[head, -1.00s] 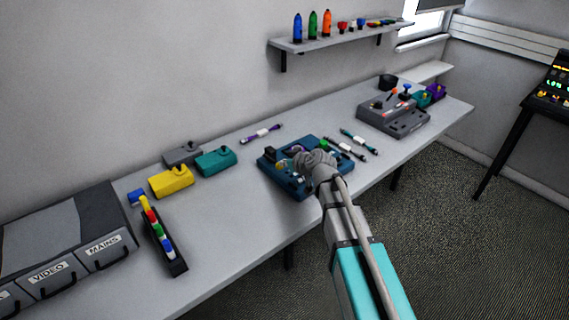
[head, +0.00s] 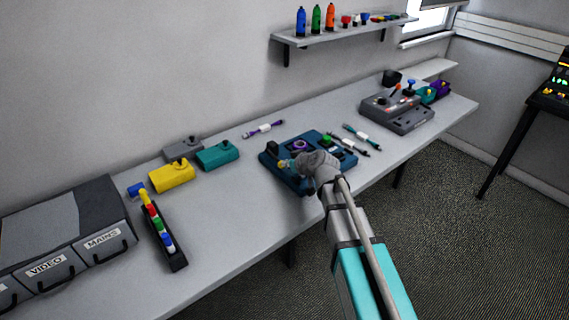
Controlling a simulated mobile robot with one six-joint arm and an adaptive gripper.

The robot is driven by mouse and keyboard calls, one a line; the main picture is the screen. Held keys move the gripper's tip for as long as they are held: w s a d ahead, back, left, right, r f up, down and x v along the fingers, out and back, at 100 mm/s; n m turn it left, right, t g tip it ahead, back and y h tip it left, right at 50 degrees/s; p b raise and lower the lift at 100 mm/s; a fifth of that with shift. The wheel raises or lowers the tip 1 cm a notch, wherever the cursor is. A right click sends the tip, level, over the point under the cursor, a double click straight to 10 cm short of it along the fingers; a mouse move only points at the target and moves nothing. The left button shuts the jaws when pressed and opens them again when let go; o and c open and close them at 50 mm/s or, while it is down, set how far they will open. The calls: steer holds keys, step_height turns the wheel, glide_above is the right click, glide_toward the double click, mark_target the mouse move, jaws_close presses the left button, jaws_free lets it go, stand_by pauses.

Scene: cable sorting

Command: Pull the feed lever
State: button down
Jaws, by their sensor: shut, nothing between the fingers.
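A dark blue device (head: 308,186) stands on the bench below my gripper, with a purple ring (head: 299,146), a green knob (head: 326,139) and a dark block on its top. My gripper (head: 288,166) is over the front part of this device. It is seen from behind and looks shut and empty; whether it touches the device I cannot tell. A grey device (head: 402,117) further right has an upright lever with an orange-red tip (head: 397,87). No label shows which lever is the feed lever; part of the blue device is hidden behind my gripper.
Labelled drawers (head: 60,260) are at the far left. A wall shelf (head: 345,33) hangs above.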

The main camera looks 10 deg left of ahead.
steer(key=shift+r, duration=0.1)
steer(key=r+p, duration=0.2)
steer(key=s+d+r+p, duration=0.1)
steer(key=d+f+p+v, duration=0.1)
steer(key=p+v, duration=0.3)
steer(key=v, duration=0.6)
steer(key=shift+s+f, duration=0.3)
steer(key=shift+s, duration=0.15)
stand_by(0.6)
steer(key=s+d+f+m+g+h, duration=0.3)
steer(key=s+d+f+m+h, duration=0.1)
steer(key=d, duration=0.7)
steer(key=s+d+f+m+g+h, duration=0.4)
steer(key=s+d, duration=0.5)
steer(key=d, duration=0.3)
steer(key=shift+d+f+m+h, duration=0.25)
steer(key=shift+f+m+h, duration=0.2)
steer(key=shift+m, duration=0.55)
